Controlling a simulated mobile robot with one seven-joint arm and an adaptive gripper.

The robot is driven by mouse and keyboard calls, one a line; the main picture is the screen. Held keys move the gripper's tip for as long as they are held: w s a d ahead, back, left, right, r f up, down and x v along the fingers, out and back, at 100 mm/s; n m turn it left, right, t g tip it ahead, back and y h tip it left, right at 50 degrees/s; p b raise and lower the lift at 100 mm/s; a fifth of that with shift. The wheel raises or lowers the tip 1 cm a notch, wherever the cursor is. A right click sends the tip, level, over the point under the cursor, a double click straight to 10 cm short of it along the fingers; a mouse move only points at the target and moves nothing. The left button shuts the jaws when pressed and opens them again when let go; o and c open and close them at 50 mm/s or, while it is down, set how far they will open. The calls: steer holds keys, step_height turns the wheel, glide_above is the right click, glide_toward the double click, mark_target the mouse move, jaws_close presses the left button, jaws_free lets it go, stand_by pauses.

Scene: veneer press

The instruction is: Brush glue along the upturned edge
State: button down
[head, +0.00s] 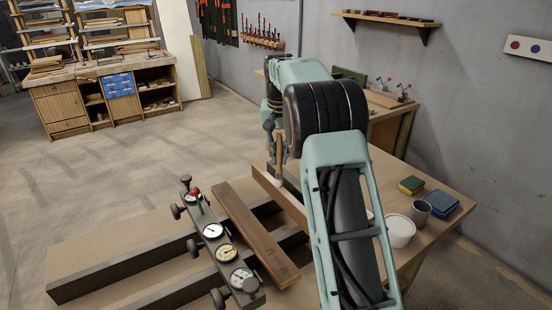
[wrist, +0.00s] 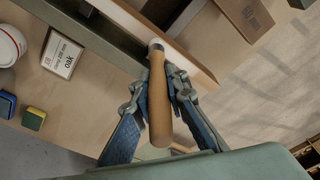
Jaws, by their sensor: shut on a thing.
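My gripper (wrist: 155,85) is shut on the wooden handle of a brush (wrist: 159,112) in the wrist view. The brush head points away from me, to the top of that view. It lies at the long upturned edge of a pale board (wrist: 192,68); I cannot tell whether the bristles touch it. In the head view the board (head: 283,199) stands on edge on the bench, and the brush handle (head: 279,151) shows upright above it.
A press beam with gauges (head: 223,252) and a brown plank (head: 254,234) lie left of the board. A card reading "oak" (wrist: 62,53) lies near the board.

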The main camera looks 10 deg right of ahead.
steer(key=s+d+b, duration=0.3)
steer(key=s+b, duration=0.1)
steer(key=s, duration=0.5)
steer(key=s+d+b, duration=0.4)
steer(key=s, duration=0.6)
steer(key=s+d+b, duration=0.3)
steer(key=s+b, duration=0.1)
steer(key=s, duration=0.6)
steer(key=shift+s+d, duration=0.25)
steer(key=shift+d, duration=0.1)
stand_by(2.1)
step_height(320, 180, up, 6)
steer(key=p, duration=0.5)
steer(key=shift+f, duration=0.1)
steer(key=shift+p, duration=0.3)
step_height(320, 180, up, 3)
steer(key=shift+p, duration=1.25)
steer(key=shift+w, duration=0.1)
